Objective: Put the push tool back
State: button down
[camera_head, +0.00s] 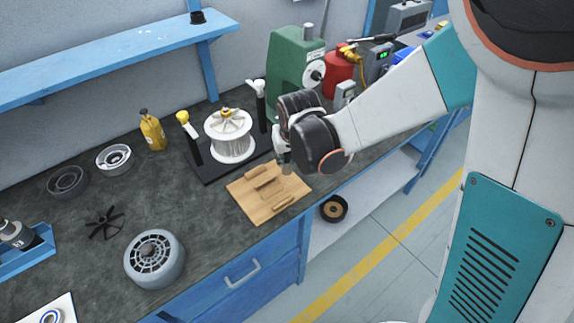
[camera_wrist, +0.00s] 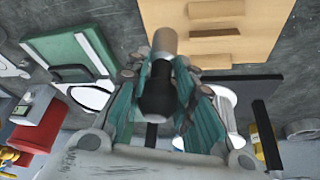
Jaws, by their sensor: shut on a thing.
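My gripper (camera_head: 287,150) is over the right back part of the wooden board, above the bench. In the wrist view my gripper (camera_wrist: 157,70) is shut on the push tool (camera_wrist: 162,42), which has a black body and a grey-brown cylindrical end. In the head view only the tool's greyish end (camera_head: 287,167) shows below my fingers. The wooden board (camera_head: 248,208) has raised wooden blocks on it and also fills the upper right of the wrist view (camera_wrist: 275,25). I cannot tell whether the tool touches the board.
Behind stands a black fixture (camera_head: 208,175) with a white finned rotor (camera_head: 230,147) between yellow-topped and white-topped posts. A green press (camera_head: 290,60) and red container (camera_head: 338,72) are behind my gripper. A grey round housing (camera_head: 155,270) sits front left. Bench left of the board is partly clear.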

aim_at(288, 160)
jog(key=shift+f+b, duration=0.9)
jog(key=shift+f, duration=0.75)
jog(key=shift+f, duration=0.1)
jog(key=c, duration=1.3)
grip_release()
jog(key=shift+s+r, duration=0.1)
jog(key=shift+r, duration=0.35)
jog(key=p+v, duration=0.8)
jog(key=v, duration=0.3)
jog(key=shift+r, duration=0.2)
